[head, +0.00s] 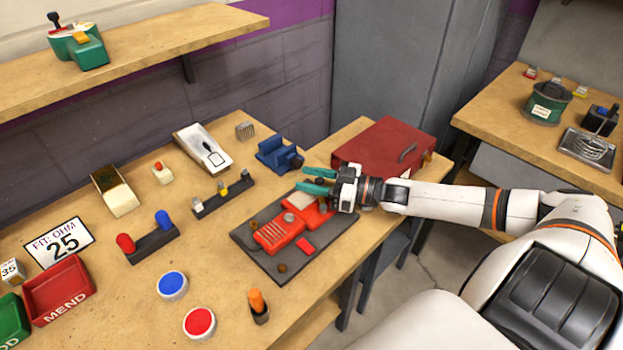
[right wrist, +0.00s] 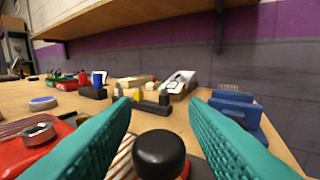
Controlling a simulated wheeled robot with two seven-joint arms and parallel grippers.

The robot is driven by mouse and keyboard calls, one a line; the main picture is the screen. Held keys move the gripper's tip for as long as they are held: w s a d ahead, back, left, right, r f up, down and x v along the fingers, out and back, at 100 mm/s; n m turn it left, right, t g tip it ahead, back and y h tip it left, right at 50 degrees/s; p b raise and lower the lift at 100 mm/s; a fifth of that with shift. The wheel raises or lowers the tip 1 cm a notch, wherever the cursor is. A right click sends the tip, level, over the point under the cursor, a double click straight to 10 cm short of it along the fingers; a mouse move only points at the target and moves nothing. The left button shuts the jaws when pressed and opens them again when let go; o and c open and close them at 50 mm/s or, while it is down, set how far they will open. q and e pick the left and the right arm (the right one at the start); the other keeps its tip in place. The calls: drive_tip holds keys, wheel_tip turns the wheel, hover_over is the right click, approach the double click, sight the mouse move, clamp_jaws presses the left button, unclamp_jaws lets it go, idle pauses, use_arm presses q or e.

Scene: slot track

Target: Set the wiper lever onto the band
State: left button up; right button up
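My right gripper (head: 313,180) is open above the red controller (head: 280,230) on the dark grey mat (head: 265,258). In the right wrist view, its teal fingers (right wrist: 160,125) stand on either side of a black round knob (right wrist: 160,150), with gaps. The knob seems to be the wiper lever's; the rest of the lever is hidden below it. A pale striped patch (right wrist: 121,163), seemingly the band, shows beside the knob. The controller's red shell (right wrist: 30,150) carries a metal ring (right wrist: 38,132). My left gripper is not in view.
A small red piece (head: 306,246) lies on the mat. A blue vise (head: 279,156) stands behind the mat, and a red toolbox (head: 384,150) stands beyond the gripper. A black rack (head: 223,196) is to the left.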

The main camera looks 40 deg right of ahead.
drive_tip(key=shift+s+d+f, duration=0.1)
drive_tip(key=shift+s+d, duration=0.3)
drive_tip(key=shift+s, duration=0.1)
drive_tip(key=p+v, duration=0.3)
drive_tip(key=v, duration=0.7)
drive_tip(key=shift+s+d, duration=0.2)
drive_tip(key=shift+s, duration=0.1)
